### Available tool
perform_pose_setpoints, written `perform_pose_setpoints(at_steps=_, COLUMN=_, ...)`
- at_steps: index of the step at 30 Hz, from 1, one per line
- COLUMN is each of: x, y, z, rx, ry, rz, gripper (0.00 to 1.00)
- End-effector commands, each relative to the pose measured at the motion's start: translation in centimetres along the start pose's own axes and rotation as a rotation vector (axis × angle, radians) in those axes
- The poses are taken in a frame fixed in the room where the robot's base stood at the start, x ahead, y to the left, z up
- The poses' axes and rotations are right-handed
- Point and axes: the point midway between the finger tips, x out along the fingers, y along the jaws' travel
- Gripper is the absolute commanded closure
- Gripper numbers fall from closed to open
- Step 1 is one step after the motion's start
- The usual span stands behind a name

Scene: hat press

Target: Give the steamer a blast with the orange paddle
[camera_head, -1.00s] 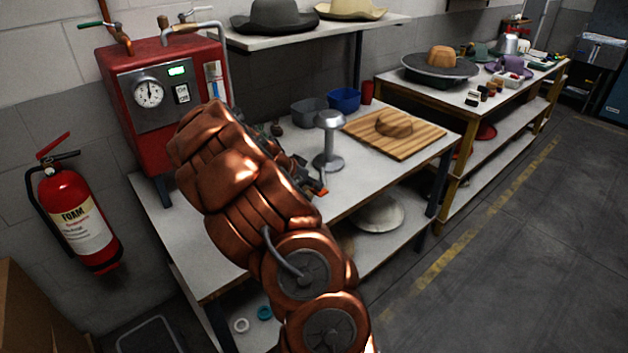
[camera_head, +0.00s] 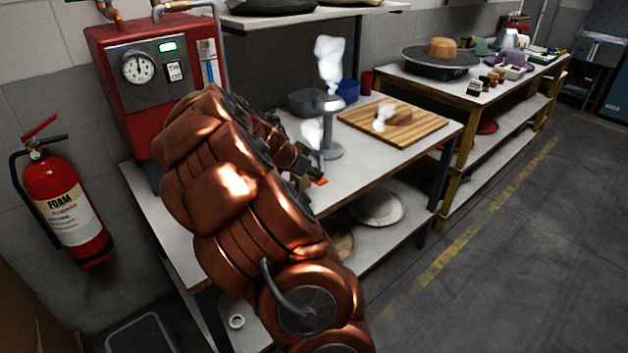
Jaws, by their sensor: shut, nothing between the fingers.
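The steamer (camera_head: 331,140) is a grey metal pedestal with a rounded head on the bench. White steam (camera_head: 330,62) rises above its head, with smaller puffs beside it. A small orange piece, seemingly the orange paddle (camera_head: 319,182), shows at the tip of my gripper (camera_head: 309,168), low in front of the steamer. My gripper is shut with nothing held and looks to be at or against the orange piece; I cannot tell whether it is pressed. My copper-coloured arm hides the paddle's mount and much of the bench front.
A red boiler (camera_head: 150,75) with a gauge stands at the left of the bench (camera_head: 365,165). A wooden board (camera_head: 425,125) with a brown hat form lies right of the steamer, before blue and grey bins. A fire extinguisher (camera_head: 62,205) hangs at left. The floor at right is clear.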

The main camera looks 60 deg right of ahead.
Motion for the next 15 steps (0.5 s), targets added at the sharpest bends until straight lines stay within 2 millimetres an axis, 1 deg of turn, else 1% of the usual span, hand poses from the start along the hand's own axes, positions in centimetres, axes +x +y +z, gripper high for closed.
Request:
perform_pose_setpoints(at_steps=1, x=0.52, y=0.13, z=0.48, rx=0.01, ry=0.001, rz=-0.008, gripper=1.0)
perform_pose_setpoints(at_steps=10, x=0.93, y=0.27, z=0.91, rx=0.07, ry=0.002, rz=-0.073, gripper=1.0)
perform_pose_setpoints(at_steps=12, x=0.56, y=0.22, z=0.57, rx=0.07, ry=0.001, rz=-0.074, gripper=1.0)
perform_pose_setpoints(at_steps=15, x=0.55, y=0.23, z=0.57, rx=0.069, ry=0.0, rz=-0.073, gripper=1.0)
